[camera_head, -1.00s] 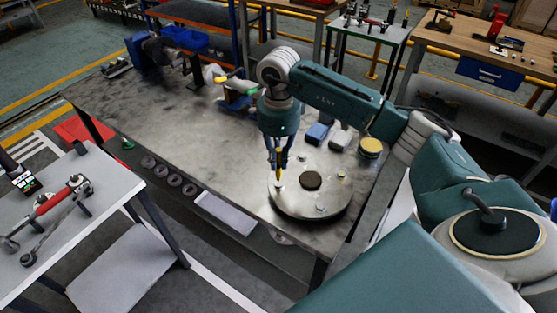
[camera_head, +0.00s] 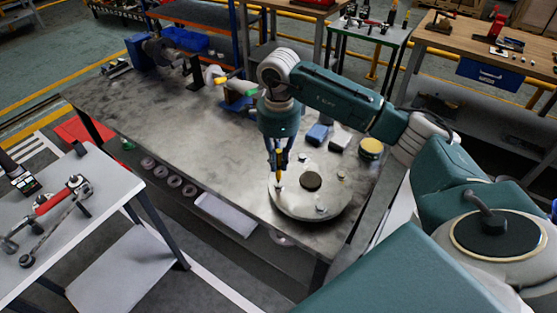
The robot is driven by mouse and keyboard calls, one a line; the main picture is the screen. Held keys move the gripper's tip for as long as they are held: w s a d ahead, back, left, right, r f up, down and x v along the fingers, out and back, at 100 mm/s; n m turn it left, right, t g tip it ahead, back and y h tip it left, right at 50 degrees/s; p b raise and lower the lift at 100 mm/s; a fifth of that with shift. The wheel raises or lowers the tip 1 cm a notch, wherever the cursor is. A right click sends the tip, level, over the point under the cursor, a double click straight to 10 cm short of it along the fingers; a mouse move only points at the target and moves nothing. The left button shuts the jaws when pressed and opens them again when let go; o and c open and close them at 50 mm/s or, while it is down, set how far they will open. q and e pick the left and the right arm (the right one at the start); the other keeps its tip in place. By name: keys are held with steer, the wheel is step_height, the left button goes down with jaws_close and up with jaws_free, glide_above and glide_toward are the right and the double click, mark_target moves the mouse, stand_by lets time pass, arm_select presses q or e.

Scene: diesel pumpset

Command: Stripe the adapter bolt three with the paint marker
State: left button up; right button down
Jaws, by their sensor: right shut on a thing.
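The round metal adapter plate (camera_head: 298,206) lies on the steel bench, with a dark round hub (camera_head: 311,181) in its middle and several small bolts around it. Which one is bolt three I cannot tell. My right gripper (camera_head: 279,168) points down over the plate's left rim, shut on the yellow paint marker (camera_head: 279,161). The marker is upright, with its lower end at or just above a bolt (camera_head: 279,186) on the left side. Whether it touches the bolt is too small to tell. My left gripper is not in view.
Blue and grey blocks (camera_head: 317,134) and a yellow-topped can (camera_head: 371,148) stand behind the plate. A vise-like tool (camera_head: 236,97) is farther back. The steel bench (camera_head: 190,130) is clear to the left. A grey side table (camera_head: 110,193) holds wrenches.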

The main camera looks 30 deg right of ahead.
mark_target(278, 153)
steer(key=shift+s+a+f, duration=0.1)
steer(key=shift+s+a, duration=0.15)
steer(key=shift+s, duration=0.1)
stand_by(0.8)
steer(key=shift+r, duration=0.3)
stand_by(0.6)
steer(key=shift+r+p, duration=1.4)
steer(key=shift+r, duration=1.15)
